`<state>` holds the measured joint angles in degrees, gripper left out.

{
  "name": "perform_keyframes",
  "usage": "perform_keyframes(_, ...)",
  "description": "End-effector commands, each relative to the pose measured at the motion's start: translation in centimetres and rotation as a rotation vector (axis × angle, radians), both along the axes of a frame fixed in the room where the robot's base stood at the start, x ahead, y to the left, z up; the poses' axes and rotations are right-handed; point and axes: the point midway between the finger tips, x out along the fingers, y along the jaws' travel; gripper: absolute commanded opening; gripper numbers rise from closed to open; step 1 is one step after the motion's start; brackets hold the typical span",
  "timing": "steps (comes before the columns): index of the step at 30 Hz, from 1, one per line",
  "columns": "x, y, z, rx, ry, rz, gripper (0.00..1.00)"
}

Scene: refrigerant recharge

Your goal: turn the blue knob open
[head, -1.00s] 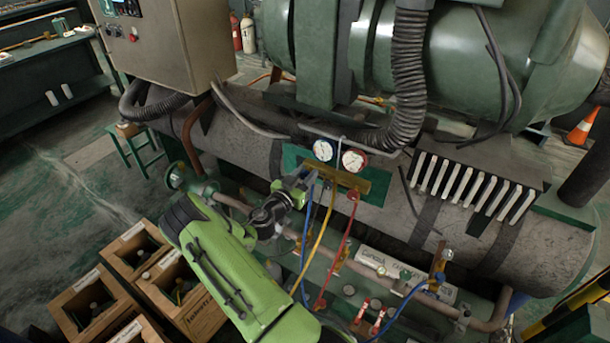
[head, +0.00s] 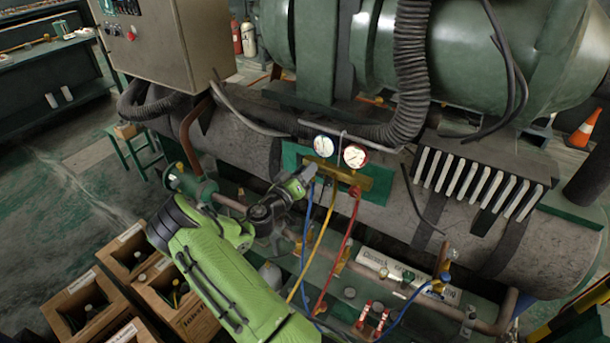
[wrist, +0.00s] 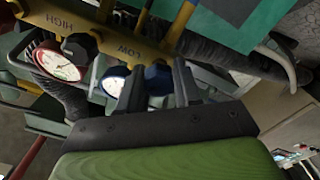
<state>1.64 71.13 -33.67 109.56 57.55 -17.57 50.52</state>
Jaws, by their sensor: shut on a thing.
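The blue knob (wrist: 158,78) sits at the LOW side of the brass gauge manifold (wrist: 88,40) in the wrist view. My gripper (wrist: 160,84) is shut on it, with one dark finger on each side. In the head view my gripper (head: 306,178) is at the left end of the manifold (head: 350,177), and the knob is hidden there. The low gauge (wrist: 116,82) with a blue rim is just left of the knob in the wrist view. The high gauge (wrist: 58,64) has a red rim, and a dark knob (wrist: 79,46) is beside it.
Yellow (head: 318,250), red (head: 338,255) and blue (head: 402,310) hoses hang below the manifold, close to my arm. A grey cylinder vessel (head: 440,225) lies behind. Wooden crates (head: 140,262) stand on the floor at lower left.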

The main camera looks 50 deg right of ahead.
Motion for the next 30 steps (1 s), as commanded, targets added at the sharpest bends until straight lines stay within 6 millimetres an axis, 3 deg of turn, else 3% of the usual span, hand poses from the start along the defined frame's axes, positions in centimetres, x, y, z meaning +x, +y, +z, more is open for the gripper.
perform_keyframes(30,0.30,0.05,0.02,-0.090,0.923,0.004,0.03)
